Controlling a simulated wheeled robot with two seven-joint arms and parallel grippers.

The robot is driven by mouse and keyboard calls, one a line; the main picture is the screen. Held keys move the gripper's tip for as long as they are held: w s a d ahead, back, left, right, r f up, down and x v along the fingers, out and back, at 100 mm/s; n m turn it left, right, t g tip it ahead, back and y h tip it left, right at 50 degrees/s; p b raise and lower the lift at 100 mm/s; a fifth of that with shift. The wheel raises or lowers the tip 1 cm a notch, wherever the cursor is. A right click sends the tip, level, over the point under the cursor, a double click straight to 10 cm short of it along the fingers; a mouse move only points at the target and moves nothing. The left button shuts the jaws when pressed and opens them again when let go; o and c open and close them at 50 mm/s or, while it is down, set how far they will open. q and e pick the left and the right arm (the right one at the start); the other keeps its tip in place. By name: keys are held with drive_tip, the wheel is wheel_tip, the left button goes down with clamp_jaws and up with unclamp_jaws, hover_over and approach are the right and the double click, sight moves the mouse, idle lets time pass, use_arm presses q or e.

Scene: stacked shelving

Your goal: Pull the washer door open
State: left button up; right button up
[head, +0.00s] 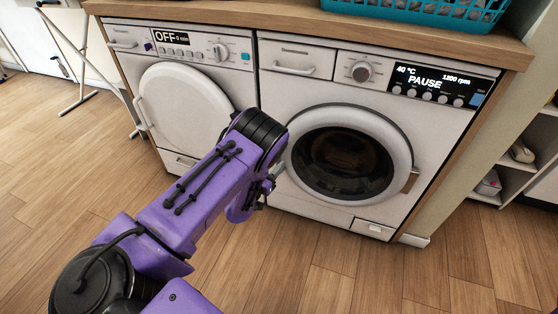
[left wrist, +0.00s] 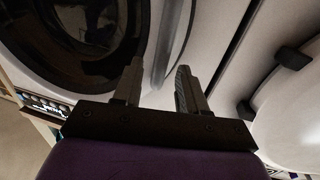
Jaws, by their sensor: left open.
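The washer (head: 300,95) is the right-hand machine, with "PAUSE" on its display. Its round door (head: 402,146) looks shut, with a white ring around dark glass. A small brownish handle-like piece (head: 411,180) sits on the ring's right side. My left gripper (head: 278,170) is by the ring's left edge, partly hidden by my purple arm. In the left wrist view its two fingers (left wrist: 157,86) are apart, with the dark door glass (left wrist: 85,25) at upper left. The ring's edge shows just beyond them; I cannot tell whether they touch it. My right gripper is not in view.
A dryer (head: 190,105) showing "OFF" stands left of the washer, its round white door shut. A wooden counter (head: 290,20) with a blue basket (head: 415,12) runs above. A drying rack (head: 75,60) stands left and shelves (head: 520,175) stand right. Wooden floor in front is clear.

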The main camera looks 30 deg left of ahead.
use_arm(q)
drive_tip(key=shift+w+a, duration=0.1)
drive_tip(key=shift+w, duration=1.85)
drive_tip(key=shift+s, duration=0.1)
clamp_jaws()
